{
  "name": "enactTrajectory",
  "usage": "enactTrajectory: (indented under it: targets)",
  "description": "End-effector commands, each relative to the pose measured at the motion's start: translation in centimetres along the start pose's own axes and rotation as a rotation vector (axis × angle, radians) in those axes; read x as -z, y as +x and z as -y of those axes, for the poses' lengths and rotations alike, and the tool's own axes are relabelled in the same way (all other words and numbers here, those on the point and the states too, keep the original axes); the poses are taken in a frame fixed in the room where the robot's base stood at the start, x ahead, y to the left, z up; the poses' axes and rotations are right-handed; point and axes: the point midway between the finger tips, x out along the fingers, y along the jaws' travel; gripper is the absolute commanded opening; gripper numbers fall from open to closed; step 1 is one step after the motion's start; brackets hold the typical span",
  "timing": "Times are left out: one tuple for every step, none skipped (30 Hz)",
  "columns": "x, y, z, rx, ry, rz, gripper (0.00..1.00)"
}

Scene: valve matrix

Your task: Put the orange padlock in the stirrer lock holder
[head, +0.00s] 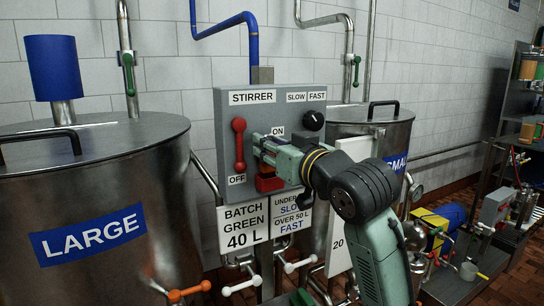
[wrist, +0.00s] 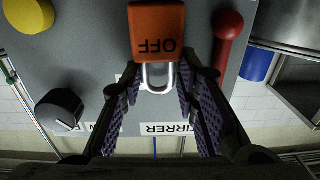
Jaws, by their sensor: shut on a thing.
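The orange padlock (wrist: 157,28) has a silver shackle and the upside-down word OFF in the wrist view. In the head view its orange-red body (head: 268,183) hangs just below my gripper (head: 263,152). My gripper is shut on the padlock, with its purple ridged fingers on either side near the shackle, in front of the grey stirrer panel (head: 220,110). The red lever (head: 239,146) stands on the panel left of my gripper, above the OFF label; it is at the right in the wrist view (wrist: 228,40). I cannot make out the lock holder.
A black knob (head: 314,120) sits at the panel's upper right, under SLOW and FAST. A yellow round part (wrist: 28,18) shows in the wrist view. Batch signs (head: 243,230) hang below. The large tank (head: 90,190) and a smaller tank (head: 350,120) flank the panel.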

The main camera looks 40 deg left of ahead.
Motion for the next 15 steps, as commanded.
enactTrajectory:
  targets:
    - [-0.8,0.0,-0.1,0.0,0.004,0.003,0.0]
    - [-1.2,0.0,0.0,0.001,0.003,0.003,0.0]
    - [-1.7,0.0,0.0,0.001,0.003,0.002,0.0]
    - [-2.0,0.0,0.0,0.001,0.003,0.001,0.0]
    - [-2.4,0.0,-0.1,0.001,0.003,0.001,0.0]
    - [-2.6,-0.1,0.0,0.0,0.002,0.001,0.0]
    - [-2.8,-0.1,0.0,0.0,0.002,0.0,0.0]
    - [-2.9,-0.1,0.0,0.0,0.001,0.0,0.0]
    - [-2.9,-0.1,0.0,0.0,0.001,0.0,0.0]
    - [-2.9,-0.1,0.0,0.0,0.001,0.0,0.0]
    - [-2.9,-0.1,0.0,0.0,0.0,0.0,0.0]
    - [-2.9,-0.1,0.0,0.0,0.0,0.0,0.0]
    - [-2.9,-0.1,0.0,0.0,0.0,0.0,0.0]
    - [-2.9,-0.1,0.0,0.0,0.0,0.0,0.0]
    - [-2.9,-0.1,0.0,0.0,0.001,0.0,0.0]
